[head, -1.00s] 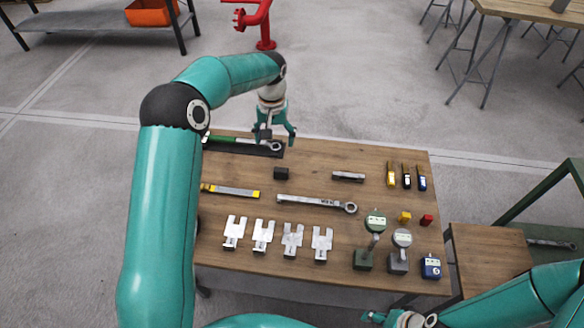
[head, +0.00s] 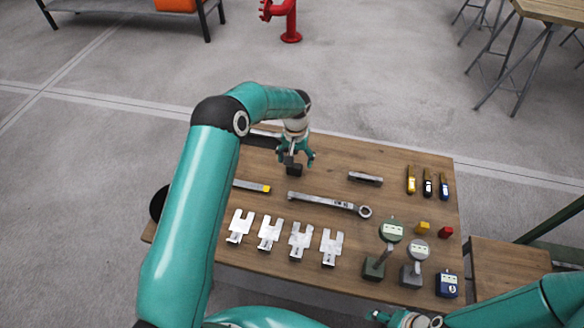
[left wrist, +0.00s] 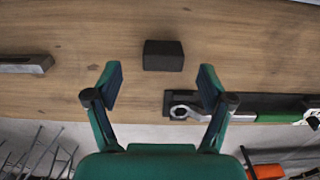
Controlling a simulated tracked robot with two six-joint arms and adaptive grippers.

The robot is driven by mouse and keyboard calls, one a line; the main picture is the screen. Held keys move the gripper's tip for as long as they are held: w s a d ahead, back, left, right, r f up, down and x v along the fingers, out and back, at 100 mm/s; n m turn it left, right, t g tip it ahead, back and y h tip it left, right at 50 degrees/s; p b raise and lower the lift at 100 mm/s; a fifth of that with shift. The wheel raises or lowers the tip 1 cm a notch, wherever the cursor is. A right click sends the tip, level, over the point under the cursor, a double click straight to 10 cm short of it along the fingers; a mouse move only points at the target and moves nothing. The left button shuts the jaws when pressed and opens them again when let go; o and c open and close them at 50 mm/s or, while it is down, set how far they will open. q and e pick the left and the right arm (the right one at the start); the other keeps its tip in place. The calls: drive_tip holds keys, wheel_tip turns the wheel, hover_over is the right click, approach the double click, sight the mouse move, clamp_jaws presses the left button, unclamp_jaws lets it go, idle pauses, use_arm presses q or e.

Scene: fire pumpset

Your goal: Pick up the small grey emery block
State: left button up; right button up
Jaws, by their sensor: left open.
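The small dark grey block (head: 294,170), which looks like the emery block, lies on the wooden table (head: 330,153). My left gripper (head: 296,161) is open and empty right by the block and hides part of it in the head view. In the left wrist view the whole block (left wrist: 163,55) shows just beyond the open fingertips (left wrist: 160,80), roughly centred between them and apart from both. My right gripper (head: 404,319) shows only partly at the bottom edge of the head view; its jaws are unclear.
A ratchet wrench (left wrist: 240,107) lies on a dark tray to one side of the block. A long spanner (head: 328,203) and a light grey metal bar (head: 365,178) are near it. Forked plates (head: 300,240), gauges (head: 391,230) and markers (head: 428,183) fill the front and right.

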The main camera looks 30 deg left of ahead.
sight(294, 166)
use_arm(q)
drive_tip(key=f, duration=0.1)
drive_tip(key=f+p, duration=0.1)
drive_tip(key=f, duration=0.3)
drive_tip(key=shift+w+a+p, duration=0.15)
drive_tip(key=shift+a+p, duration=0.15)
drive_tip(key=shift+p, duration=0.05)
drive_tip(key=shift+f, duration=0.5)
drive_tip(key=c, duration=1.4)
drive_tip(key=shift+r, duration=0.15)
wheel_tip(294, 166, up, 20)
drive_tip(key=shift+f+b, duration=0.1)
drive_tip(key=shift+b, duration=1.15)
